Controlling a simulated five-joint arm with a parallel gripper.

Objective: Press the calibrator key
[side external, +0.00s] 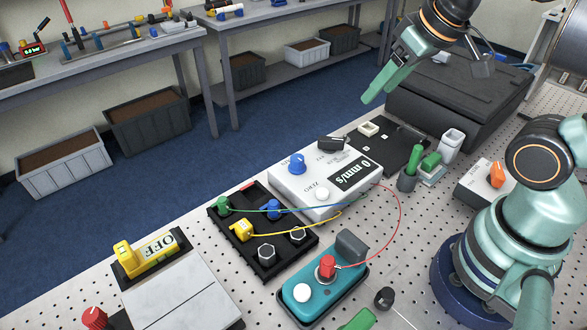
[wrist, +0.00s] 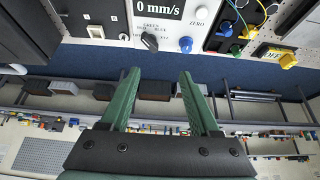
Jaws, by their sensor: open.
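A teal box (side external: 325,290), which looks like the calibrator, sits on the perforated table in the side view. A round white key (side external: 302,293) is on its near left end. A red plug (side external: 327,265) with a red wire stands beside the key, and a dark grey block is at its far end. My gripper (side external: 385,82) is open and empty, high above the table near its far edge, well away from the teal box. In the wrist view my gripper (wrist: 158,74) shows two spread green fingers. The teal box is not in the wrist view.
A white meter (side external: 315,182) reads 0 mm/s; it also shows in the wrist view (wrist: 165,25). A black terminal tray (side external: 265,250) with plugs and wires lies beside it. A yellow OFF switch (side external: 150,255) is at left. Green-topped pieces and a dark case stand at right.

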